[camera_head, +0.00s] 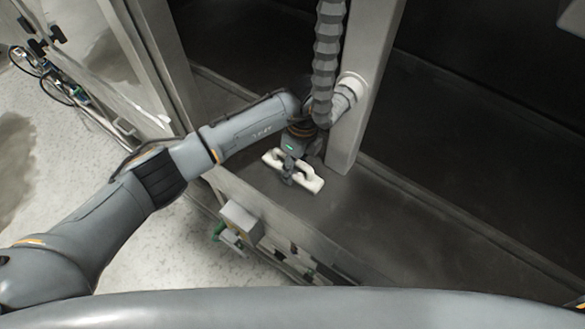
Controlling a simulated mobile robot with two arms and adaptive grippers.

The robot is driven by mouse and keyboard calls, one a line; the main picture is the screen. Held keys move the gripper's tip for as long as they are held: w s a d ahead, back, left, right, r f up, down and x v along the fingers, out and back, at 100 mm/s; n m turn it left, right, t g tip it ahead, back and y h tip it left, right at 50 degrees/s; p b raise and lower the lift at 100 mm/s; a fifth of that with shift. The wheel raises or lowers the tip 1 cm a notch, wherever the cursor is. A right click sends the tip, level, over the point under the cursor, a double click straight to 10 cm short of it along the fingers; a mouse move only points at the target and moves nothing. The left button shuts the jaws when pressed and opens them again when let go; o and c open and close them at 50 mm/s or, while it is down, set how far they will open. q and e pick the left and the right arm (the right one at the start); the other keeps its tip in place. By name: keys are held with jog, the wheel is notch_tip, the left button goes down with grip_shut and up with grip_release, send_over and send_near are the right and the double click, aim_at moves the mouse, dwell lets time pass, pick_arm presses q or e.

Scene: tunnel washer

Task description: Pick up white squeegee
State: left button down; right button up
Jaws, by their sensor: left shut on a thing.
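The white squeegee (309,184) is a pale block-like piece with a raised handle, in the middle of the head view. It is close to a dark grey surface; I cannot tell whether it touches it. My left arm reaches in from the left, and my left gripper (289,177) points down, shut on the squeegee's handle. The fingers hide part of the handle.
A grey upright post (358,110) stands just behind the gripper, with a ribbed hose (327,60) beside it. The dark surface (400,220) to the right is clear. A grey box (241,222) sits below the near ledge.

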pick_arm(q)
jog(key=shift+r, duration=0.15)
jog(key=shift+r+b, duration=0.2)
jog(key=shift+b, duration=0.1)
jog(key=r, duration=0.1)
jog(key=b, duration=0.1)
jog(key=r, duration=0.1)
jog(key=shift+s+a+r+b, duration=0.25)
jog(key=shift+s+r+b, duration=0.05)
jog(key=shift+b, duration=0.05)
jog(key=s+a+b, duration=0.3)
jog(key=s+a, duration=0.7)
jog(key=s, duration=0.4)
jog(key=shift+b, duration=0.3)
jog(key=shift+r, duration=0.1)
jog(key=c, duration=1.5)
grip_release()
jog(key=c, duration=0.3)
jog(key=shift+c, duration=0.2)
